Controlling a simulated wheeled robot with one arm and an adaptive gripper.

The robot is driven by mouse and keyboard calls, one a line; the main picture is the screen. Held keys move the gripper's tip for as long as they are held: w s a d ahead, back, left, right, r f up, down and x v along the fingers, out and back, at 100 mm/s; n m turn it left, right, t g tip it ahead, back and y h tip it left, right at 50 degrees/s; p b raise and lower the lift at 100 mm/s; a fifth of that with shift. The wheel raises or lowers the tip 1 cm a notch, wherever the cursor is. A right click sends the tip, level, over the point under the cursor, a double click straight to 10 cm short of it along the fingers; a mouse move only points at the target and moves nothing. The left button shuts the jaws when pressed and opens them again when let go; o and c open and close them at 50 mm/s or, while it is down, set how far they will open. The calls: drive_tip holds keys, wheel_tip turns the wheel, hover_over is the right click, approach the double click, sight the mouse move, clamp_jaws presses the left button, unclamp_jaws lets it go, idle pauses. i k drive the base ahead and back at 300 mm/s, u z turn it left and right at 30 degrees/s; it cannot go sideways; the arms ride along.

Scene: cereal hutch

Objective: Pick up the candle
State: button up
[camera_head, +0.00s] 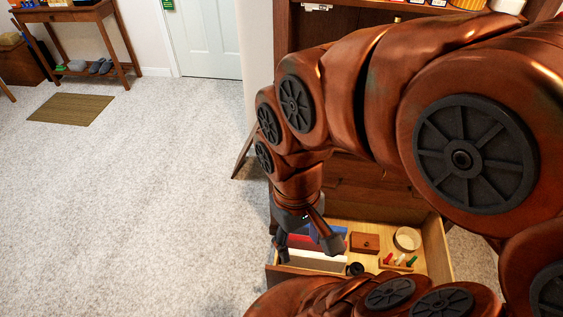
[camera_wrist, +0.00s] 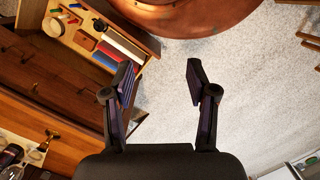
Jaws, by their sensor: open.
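I cannot make out a thing that is surely the candle in either view. An open wooden drawer (camera_head: 436,250) holds a round cream container (camera_head: 407,239), which might be a jar or a roll. A small brown box (camera_head: 364,243) and several colored sticks lie near it. In the wrist view the cream round thing (camera_wrist: 53,27) sits in the drawer at the upper left. My gripper (camera_head: 306,246) hangs at the left end of the drawer, in front of the books. In the wrist view my gripper (camera_wrist: 159,72) is open, with nothing between its fingers.
Upright books (camera_head: 315,258) and a small black round item (camera_head: 355,269) share the drawer. The hutch (camera_head: 365,180) rises behind it, partly hidden by my arm. Items stand on a hutch surface (camera_wrist: 30,150). Carpet (camera_head: 150,200) is clear to the left, with a mat (camera_head: 70,109).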

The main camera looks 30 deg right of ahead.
sight(387, 259)
drive_tip(key=u, duration=0.2)
drive_tip(key=k, duration=0.2)
drive_tip(key=z, duration=2.55)
